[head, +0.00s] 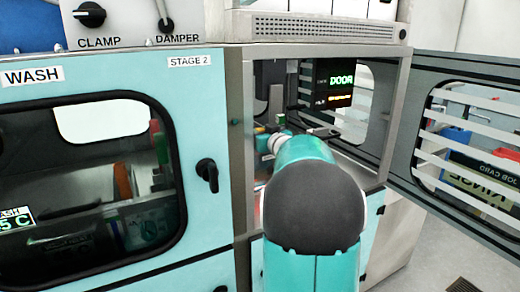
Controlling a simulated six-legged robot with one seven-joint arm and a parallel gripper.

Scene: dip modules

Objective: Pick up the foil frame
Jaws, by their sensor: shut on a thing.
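My gripper (268,138) reaches into the open chamber, at the far end of my teal arm. It shows small and is partly hidden by my own wrist. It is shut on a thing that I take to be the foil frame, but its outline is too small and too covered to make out. A thin dark flat piece (322,132) shows just right of my wrist inside the chamber. I cannot tell whether it is part of the held thing.
The chamber's open door (455,140) with a slatted window stands at the right. The teal WASH cabinet door (100,170) with a black handle (208,174) is closed at the left. A display reading DOOR (342,80) shows inside the chamber. A steel post (240,150) borders the opening.

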